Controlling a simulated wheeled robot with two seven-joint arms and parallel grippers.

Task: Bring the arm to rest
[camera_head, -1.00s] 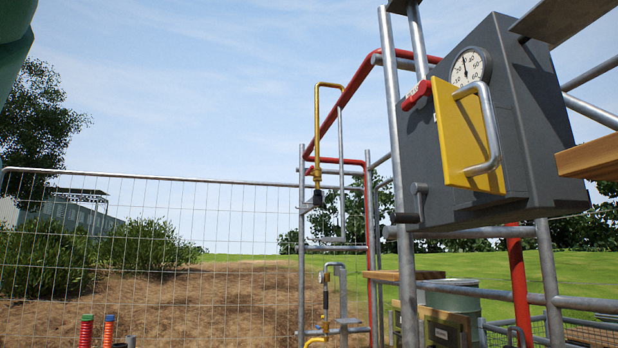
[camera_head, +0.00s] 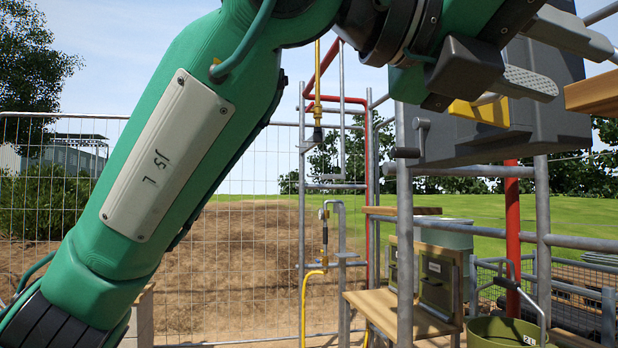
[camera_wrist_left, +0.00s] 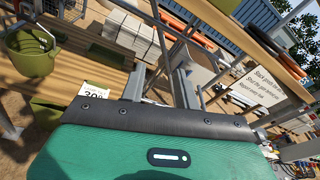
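My green left arm (camera_head: 160,160), marked "J5 L", rises from the lower left of the head view and bends across the top toward the right. My left gripper (camera_head: 580,68) is at the upper right, in front of the dark grey box (camera_head: 555,125). Its two grey fingers are apart with nothing between them. In the left wrist view the fingers also stand apart around an empty gap (camera_wrist_left: 158,80). The arm hides most of the box's front and its gauge; only the lower part of the yellow panel (camera_head: 480,112) shows. My right gripper is not in view.
Galvanised posts (camera_head: 404,240) and a red pipe (camera_head: 513,240) stand near the gripper. A wooden board (camera_head: 595,95) juts in at the right edge. A green bucket (camera_head: 505,334) is at the lower right. A mesh fence (camera_head: 250,225) stands behind.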

